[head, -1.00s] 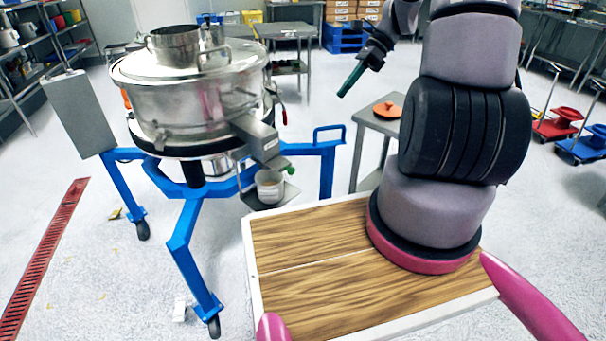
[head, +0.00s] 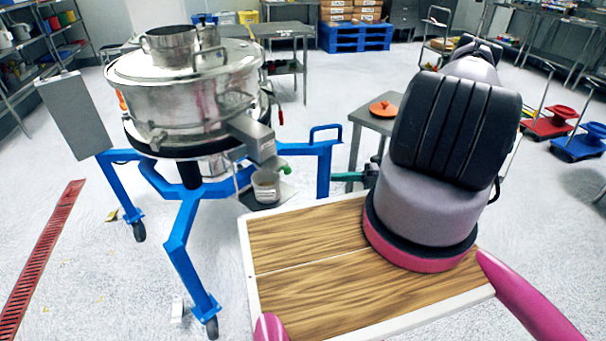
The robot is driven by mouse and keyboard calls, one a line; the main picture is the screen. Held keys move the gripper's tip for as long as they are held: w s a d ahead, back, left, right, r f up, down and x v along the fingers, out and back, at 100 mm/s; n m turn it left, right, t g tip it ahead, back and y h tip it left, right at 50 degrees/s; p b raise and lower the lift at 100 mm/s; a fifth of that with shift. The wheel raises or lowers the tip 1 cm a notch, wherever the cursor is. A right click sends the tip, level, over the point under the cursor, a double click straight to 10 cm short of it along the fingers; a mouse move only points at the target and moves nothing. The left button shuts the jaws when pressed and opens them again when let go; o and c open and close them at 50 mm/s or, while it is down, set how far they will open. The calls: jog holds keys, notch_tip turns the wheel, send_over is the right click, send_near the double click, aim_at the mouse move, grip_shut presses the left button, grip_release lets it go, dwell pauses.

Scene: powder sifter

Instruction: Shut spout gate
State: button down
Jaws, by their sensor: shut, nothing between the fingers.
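The powder sifter (head: 185,100) is a round steel drum on a blue wheeled frame at the left. Its steel spout (head: 252,139) slopes down to the right. A green knob (head: 284,168), seemingly the spout gate's handle, shows at the spout's lower right. How far the gate stands open I cannot tell. A pale cup (head: 265,186) sits below the spout on a small shelf. My gripper (head: 341,177) is shut and empty, its teal fingers pointing left beside the blue frame leg, a short way right of the green knob. My arm partly hides the wrist.
The blue frame (head: 324,165) has an upright and a top handle between my gripper and the spout. A small grey table (head: 372,118) with an orange item (head: 384,108) stands behind the gripper. My wooden base top lies in front.

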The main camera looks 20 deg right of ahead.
aim_at(285, 166)
jog(key=shift+w+d+x, duration=0.1)
jog(key=shift+w+x, duration=0.35)
jog(key=shift+x, duration=1.7)
jog(key=shift+w+d+x, duration=0.1)
jog(key=shift+w+x, duration=0.35)
jog(key=shift+x, duration=1.7)
jog(key=shift+w+d+x, duration=0.1)
jog(key=shift+w+x, duration=0.4)
jog(key=shift+x, duration=1.6)
jog(key=shift+f, duration=0.1)
jog(key=w+a, duration=0.1)
jog(key=w, duration=0.1)
jog(key=w+a, duration=0.1)
jog(key=w, duration=0.1)
jog(key=shift+w+a, duration=0.1)
jog(key=shift+a, duration=0.2)
jog(key=shift+w+a, duration=0.1)
jog(key=shift+w, duration=0.2)
